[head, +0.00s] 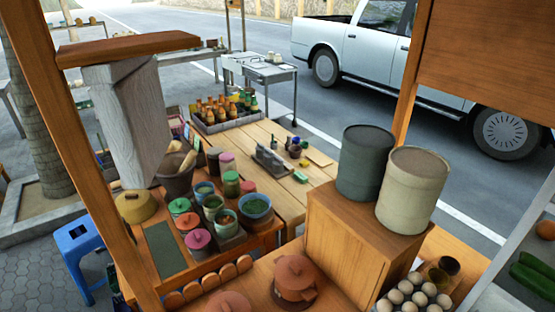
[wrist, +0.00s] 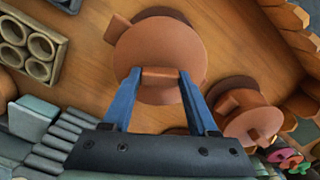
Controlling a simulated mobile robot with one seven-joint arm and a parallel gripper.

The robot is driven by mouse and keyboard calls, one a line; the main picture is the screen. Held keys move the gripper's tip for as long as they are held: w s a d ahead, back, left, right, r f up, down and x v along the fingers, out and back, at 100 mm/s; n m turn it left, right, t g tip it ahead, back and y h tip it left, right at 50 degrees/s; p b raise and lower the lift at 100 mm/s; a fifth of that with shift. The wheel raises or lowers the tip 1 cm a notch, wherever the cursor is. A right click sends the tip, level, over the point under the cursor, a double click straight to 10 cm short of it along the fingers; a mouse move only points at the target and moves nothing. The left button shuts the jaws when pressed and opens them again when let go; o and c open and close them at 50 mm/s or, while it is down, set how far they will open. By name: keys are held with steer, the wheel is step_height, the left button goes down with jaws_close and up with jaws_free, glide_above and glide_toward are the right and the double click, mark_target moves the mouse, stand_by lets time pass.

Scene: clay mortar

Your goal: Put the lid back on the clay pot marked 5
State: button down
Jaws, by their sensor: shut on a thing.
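A round reddish-brown clay lid (wrist: 150,52) is in the middle of the wrist view. My gripper (wrist: 159,76) is shut on the lid's bar-shaped knob (wrist: 160,77), with one blue finger on each side. Darker clay shows behind the lid's upper edge; I cannot tell whether the lid rests on a pot or is held above one. A second lidded clay pot (wrist: 247,116) stands to the right in the wrist view. The head view shows a lidded clay pot (head: 295,279) and another clay piece (head: 229,303) cut by the bottom edge. No mark 5 is legible. My gripper is outside the head view.
A wooden box (head: 351,248) bearing two large canisters (head: 366,165) stands right of the pot. Eggs (head: 408,291) lie at lower right, colourful jars (head: 214,207) at left. A grey holder with round holes (wrist: 31,48) is at left in the wrist view. Wooden posts frame the stall.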

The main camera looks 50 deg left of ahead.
jaws_free()
stand_by(0.3)
